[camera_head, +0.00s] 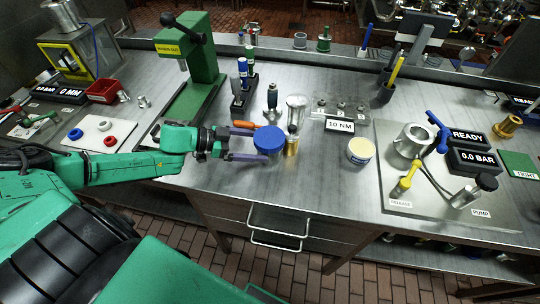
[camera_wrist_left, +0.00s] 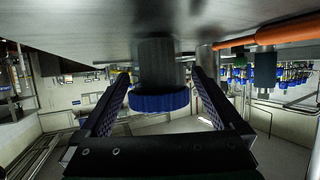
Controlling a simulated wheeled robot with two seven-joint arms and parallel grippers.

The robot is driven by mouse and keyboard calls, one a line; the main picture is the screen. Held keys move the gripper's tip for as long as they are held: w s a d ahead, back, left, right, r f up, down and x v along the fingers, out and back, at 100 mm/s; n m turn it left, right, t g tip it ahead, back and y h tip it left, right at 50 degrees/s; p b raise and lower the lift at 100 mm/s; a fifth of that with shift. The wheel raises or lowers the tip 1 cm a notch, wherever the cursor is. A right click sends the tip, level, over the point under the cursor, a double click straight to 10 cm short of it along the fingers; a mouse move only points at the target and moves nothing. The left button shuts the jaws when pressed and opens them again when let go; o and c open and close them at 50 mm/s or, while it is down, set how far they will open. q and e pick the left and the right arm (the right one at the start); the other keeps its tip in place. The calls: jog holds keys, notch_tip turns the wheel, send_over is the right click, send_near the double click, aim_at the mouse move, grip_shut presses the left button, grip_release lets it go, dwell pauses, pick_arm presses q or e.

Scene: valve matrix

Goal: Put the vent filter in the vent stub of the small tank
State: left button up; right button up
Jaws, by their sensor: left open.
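A round blue-capped piece (camera_head: 268,138), which may be the vent filter, stands on the steel bench. My left gripper (camera_head: 262,144) is open, one finger on each side of it. In the left wrist view, which looks upside down, the blue cap (camera_wrist_left: 160,101) on a grey body (camera_wrist_left: 156,62) sits between the two fingers (camera_wrist_left: 160,95). Gaps show on both sides, so the fingers do not look closed on it. I cannot clearly pick out the small tank or its vent stub. My right gripper is not in view.
A brass-coloured cylinder (camera_head: 292,143) stands just right of the blue cap. An orange-handled tool (camera_head: 244,124) lies behind the fingers. A cream-topped jar (camera_head: 360,151), a green press (camera_head: 198,65) and a pump plate (camera_head: 425,205) are farther off. The bench front is clear.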

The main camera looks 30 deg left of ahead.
aim_at(270, 147)
pick_arm(q)
jog(key=x, duration=0.4)
jog(key=shift+s+d+r, duration=0.1)
jog(key=shift+d+r, duration=0.05)
jog(key=shift+d, duration=0.1)
jog(key=shift+d+f, duration=0.15)
jog(key=shift+f, duration=0.1)
jog(key=shift+r, duration=0.1)
jog(key=c, duration=1.3)
